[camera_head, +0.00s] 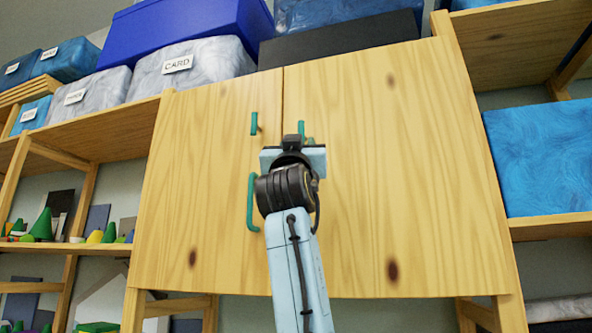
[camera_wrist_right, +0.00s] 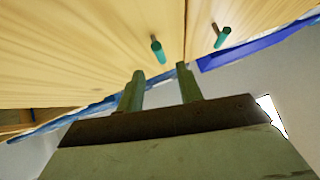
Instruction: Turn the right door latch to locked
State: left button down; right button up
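The right door latch (camera_head: 302,130) is a small green bar high on the right door (camera_head: 390,170) of a wooden cabinet, partly hidden behind my right gripper. It looks roughly upright. In the right wrist view this latch (camera_wrist_right: 157,50) appears as a green peg beyond the gap between the fingertips, apparently untouched. My right gripper (camera_wrist_right: 160,80) is open and empty, its two fingers apart. In the head view the right gripper (camera_head: 294,140) is in front of the doors just below the latch. My left gripper is not in view.
The left door (camera_head: 200,190) has a matching green latch (camera_head: 254,123) and a long green handle (camera_head: 252,202) close to my right arm. The right door's handle is hidden. Boxes stand on top, including a blue box (camera_head: 180,35). Shelves flank the cabinet.

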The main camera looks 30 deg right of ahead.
jog(key=b+v, duration=0.1)
jog(key=v, duration=0.4)
jog(key=shift+s+b, duration=0.1)
jog(key=shift+b, duration=0.25)
